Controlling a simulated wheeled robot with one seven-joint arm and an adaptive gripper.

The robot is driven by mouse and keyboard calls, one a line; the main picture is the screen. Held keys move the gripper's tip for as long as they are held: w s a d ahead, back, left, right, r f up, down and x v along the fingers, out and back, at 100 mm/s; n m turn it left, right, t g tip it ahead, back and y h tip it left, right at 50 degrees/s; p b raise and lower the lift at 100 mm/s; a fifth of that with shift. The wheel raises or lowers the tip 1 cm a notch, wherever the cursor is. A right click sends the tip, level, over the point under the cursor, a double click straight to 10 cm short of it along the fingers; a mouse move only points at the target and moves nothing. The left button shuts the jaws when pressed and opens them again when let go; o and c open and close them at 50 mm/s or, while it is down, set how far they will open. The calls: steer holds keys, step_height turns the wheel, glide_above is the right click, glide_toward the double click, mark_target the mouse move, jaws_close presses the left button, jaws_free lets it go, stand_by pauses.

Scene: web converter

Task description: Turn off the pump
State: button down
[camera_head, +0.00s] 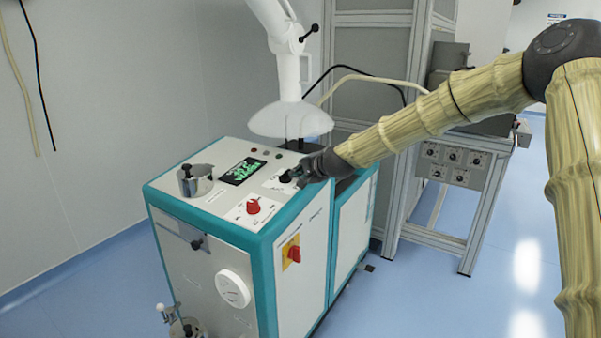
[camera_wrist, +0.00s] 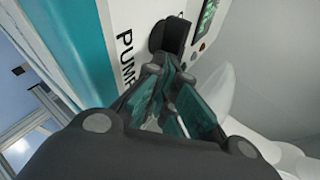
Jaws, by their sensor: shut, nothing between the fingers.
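The pump machine (camera_head: 290,229) is a white and teal cabinet standing on the floor. On its top panel is a black knob (camera_wrist: 174,36), beside the printed word "PUMP" in the wrist view. My gripper (camera_head: 300,174) is over the top panel near the far right edge. In the wrist view my gripper (camera_wrist: 162,65) has its fingertips together with nothing between them, right at the black knob. I cannot tell whether the tips touch it. In the head view the gripper covers part of the knob, and its setting cannot be read.
The top panel also bears a red knob (camera_head: 253,206), a green-lit display (camera_head: 242,171) and a metal pot (camera_head: 195,181). A red and yellow switch (camera_head: 292,253) is on the side. A white extraction hood (camera_head: 290,119) hangs close behind my gripper. Open floor lies to the right.

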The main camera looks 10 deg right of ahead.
steer(key=shift+a, duration=0.55)
steer(key=shift+d+f, duration=0.1)
steer(key=shift+d, duration=0.2)
